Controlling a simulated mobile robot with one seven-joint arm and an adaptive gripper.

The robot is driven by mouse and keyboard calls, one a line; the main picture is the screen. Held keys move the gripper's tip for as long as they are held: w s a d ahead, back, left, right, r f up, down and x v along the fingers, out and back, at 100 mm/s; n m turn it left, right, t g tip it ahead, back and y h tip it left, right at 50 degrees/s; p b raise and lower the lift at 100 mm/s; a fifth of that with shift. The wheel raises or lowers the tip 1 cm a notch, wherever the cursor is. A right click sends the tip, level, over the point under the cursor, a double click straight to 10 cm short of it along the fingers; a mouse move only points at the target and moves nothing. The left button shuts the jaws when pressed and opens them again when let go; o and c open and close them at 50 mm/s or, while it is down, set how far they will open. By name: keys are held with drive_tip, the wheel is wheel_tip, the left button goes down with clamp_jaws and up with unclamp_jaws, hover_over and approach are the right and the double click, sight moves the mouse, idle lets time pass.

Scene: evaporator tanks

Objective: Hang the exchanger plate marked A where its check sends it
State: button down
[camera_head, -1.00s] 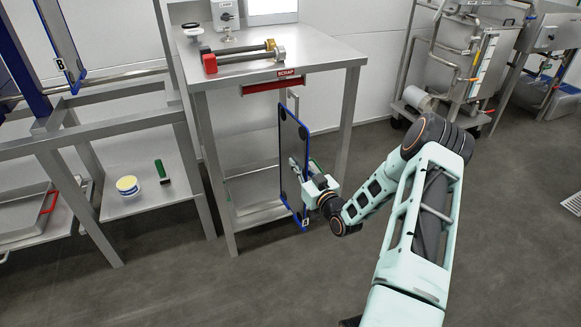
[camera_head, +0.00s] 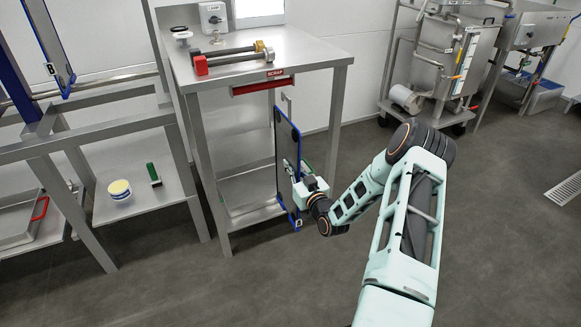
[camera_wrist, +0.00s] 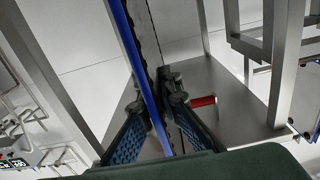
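My gripper (camera_head: 297,183) is shut on a tall dark exchanger plate (camera_head: 287,145) with a blue edge. In the wrist view the plate (camera_wrist: 133,45) runs between the two fingers of my gripper (camera_wrist: 158,98). The plate hangs upright, seen nearly edge-on, in front of the steel table. A small label (camera_head: 297,224) is at its lower corner, too small to read. A grey hanger (camera_head: 287,102) shows above its top. The red rail (camera_head: 263,86) under the SCRAP sign (camera_head: 275,72) is just above the plate. I cannot tell if the hanger touches it.
Another blue-edged plate (camera_head: 50,45) hangs on the left rack (camera_head: 85,150). The steel table (camera_head: 310,55) carries a red-ended tool and a yellow-ended bar. A white tub (camera_head: 119,191) and green brush (camera_head: 153,174) sit on the lower left shelf.

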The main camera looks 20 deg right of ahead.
drive_tip(key=w+a+f, duration=0.1)
drive_tip(key=w, duration=1.8)
drive_tip(key=shift+w, duration=0.25)
idle(1.1)
drive_tip(key=shift+a+f, duration=0.1)
drive_tip(key=shift+f, duration=0.05)
